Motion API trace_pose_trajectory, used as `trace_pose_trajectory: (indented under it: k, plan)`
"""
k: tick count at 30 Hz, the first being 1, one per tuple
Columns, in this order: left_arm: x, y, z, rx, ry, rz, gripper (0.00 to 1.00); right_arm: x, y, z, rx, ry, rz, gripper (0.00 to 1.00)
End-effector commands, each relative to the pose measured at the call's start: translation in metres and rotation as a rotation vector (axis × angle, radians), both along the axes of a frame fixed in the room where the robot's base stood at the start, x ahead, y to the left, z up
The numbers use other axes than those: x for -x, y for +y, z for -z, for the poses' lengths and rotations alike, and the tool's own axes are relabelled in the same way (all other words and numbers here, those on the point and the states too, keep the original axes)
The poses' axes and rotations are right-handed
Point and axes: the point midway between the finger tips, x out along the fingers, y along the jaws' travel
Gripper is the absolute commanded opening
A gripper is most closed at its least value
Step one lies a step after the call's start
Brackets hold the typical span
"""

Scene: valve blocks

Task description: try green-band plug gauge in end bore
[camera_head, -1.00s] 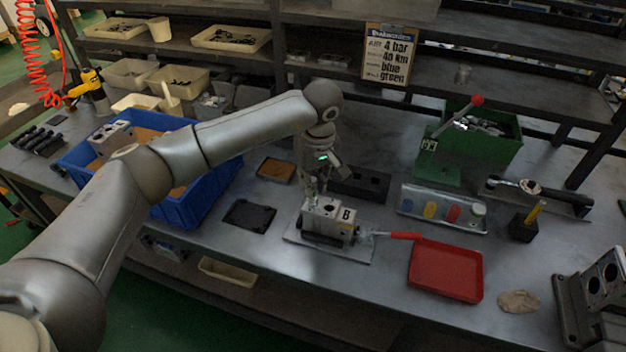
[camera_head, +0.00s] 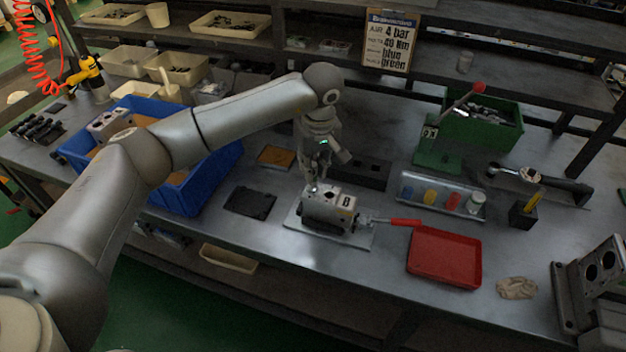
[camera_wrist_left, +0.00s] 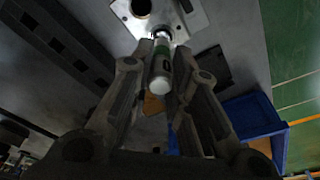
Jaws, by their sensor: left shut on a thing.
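The plug gauge (camera_wrist_left: 161,72), a white cylinder with a green band, is in my left gripper (camera_wrist_left: 168,88) in the left wrist view. The fingers stand either side of it and are shut on it. Its far end is at the face of the grey valve block (camera_wrist_left: 172,14), over or in a bore; how deep I cannot tell. Another dark bore shows beside it. In the head view my left gripper (camera_head: 313,183) points down at the top left part of the valve block (camera_head: 330,208), marked B. The gauge is hardly visible there. My right gripper is not in view.
The block sits on a pale plate (camera_head: 297,222), with a red-handled tool (camera_head: 400,222) at its right. A red tray (camera_head: 445,258), a rack of coloured pieces (camera_head: 440,197) and a green bin (camera_head: 485,125) stand further right. A blue crate (camera_head: 185,205) and black mat (camera_head: 249,202) are left.

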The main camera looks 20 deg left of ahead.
Motion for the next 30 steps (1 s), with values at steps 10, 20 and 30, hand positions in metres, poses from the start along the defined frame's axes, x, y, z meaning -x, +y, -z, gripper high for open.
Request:
trace_pose_trajectory:
  k: [10,20,30]
  plan:
    - [0.0,0.0,-0.013,0.001,-0.001,0.0,0.0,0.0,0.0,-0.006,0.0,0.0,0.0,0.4]
    - [0.0,0.0,-0.052,0.0,-0.001,0.0,0.0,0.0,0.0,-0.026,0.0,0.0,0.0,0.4]
    - [0.0,0.0,-0.066,0.0,0.0,0.0,0.0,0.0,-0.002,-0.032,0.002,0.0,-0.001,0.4]
